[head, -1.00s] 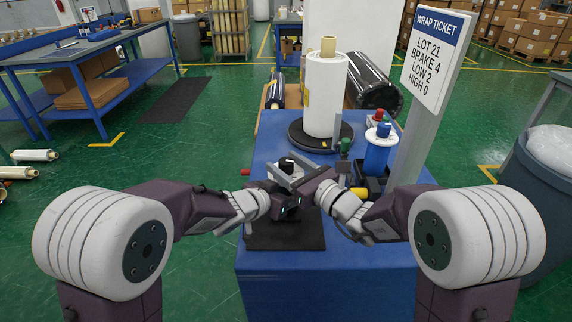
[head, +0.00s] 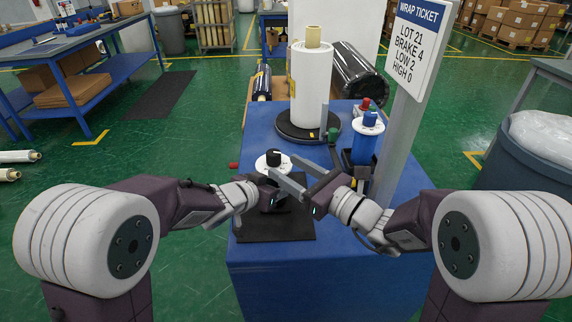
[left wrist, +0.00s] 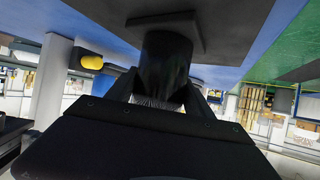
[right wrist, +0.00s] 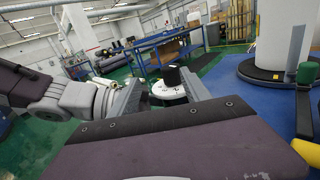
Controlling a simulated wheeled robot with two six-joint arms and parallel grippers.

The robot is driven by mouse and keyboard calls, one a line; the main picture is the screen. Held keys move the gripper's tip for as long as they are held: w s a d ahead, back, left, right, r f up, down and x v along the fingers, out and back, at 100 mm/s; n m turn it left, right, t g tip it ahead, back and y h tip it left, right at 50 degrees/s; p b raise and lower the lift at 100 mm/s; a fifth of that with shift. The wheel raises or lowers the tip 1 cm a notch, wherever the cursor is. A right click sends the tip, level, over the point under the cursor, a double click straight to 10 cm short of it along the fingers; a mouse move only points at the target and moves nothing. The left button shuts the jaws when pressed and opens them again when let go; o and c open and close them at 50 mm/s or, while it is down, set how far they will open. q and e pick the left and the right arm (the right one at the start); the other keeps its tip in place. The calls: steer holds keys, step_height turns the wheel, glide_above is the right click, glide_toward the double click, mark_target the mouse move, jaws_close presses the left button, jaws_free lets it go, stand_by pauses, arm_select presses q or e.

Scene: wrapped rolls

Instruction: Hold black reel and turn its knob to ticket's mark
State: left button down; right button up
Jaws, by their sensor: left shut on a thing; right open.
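The black reel (head: 267,197) stands upright over a black mat (head: 275,228), with a white dial and a black knob (head: 273,156) on top. My left gripper (left wrist: 163,88) is shut on the reel's body, which shows between its fingers in the left wrist view. My right gripper (right wrist: 160,92) is open, its fingers pointing at the dial and knob from the right. In the right wrist view the knob (right wrist: 172,77) shows beyond and between the fingertips. The dial's marks are too small to read. The ticket (head: 416,40) reads LOT 21, BRAKE 4, LOW 2, HIGH 0.
A blue reel (head: 367,138) with a white dial stands right of my right gripper, with red and green knobs near it. A large white roll (head: 310,88) stands on a black turntable behind. The ticket's grey post (head: 388,150) rises at the right.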

step_height(320, 180, up, 2)
steer(key=a+n+g+y, duration=0.2)
steer(key=y, duration=0.1)
steer(key=n+g, duration=0.2)
steer(key=g, duration=0.1)
glide_toward(264, 159)
step_height(264, 159, up, 2)
steer(key=s+d, duration=0.1)
steer(key=d, duration=0.1)
steer(key=x, duration=1.2)
steer(key=shift+s+a+r, duration=0.2)
steer(key=shift+s+r, duration=0.05)
jaws_close()
steer(key=m+t+h, duration=0.1)
steer(key=t, duration=0.1)
steer(key=m+t+h, duration=0.1)
steer(key=shift+w+d+m+t, duration=0.1)
steer(key=shift+w+m+t, duration=0.15)
steer(key=shift+m+t, duration=0.15)
steer(key=shift+w+d+m+t+h, duration=0.1)
steer(key=shift+d+m+t+h, duration=0.05)
steer(key=shift+m+t+h, duration=0.4)
steer(key=shift+w+d+m+t+h, duration=0.15)
steer(key=shift+m+t+h, duration=0.25)
steer(key=shift+h, duration=0.25)
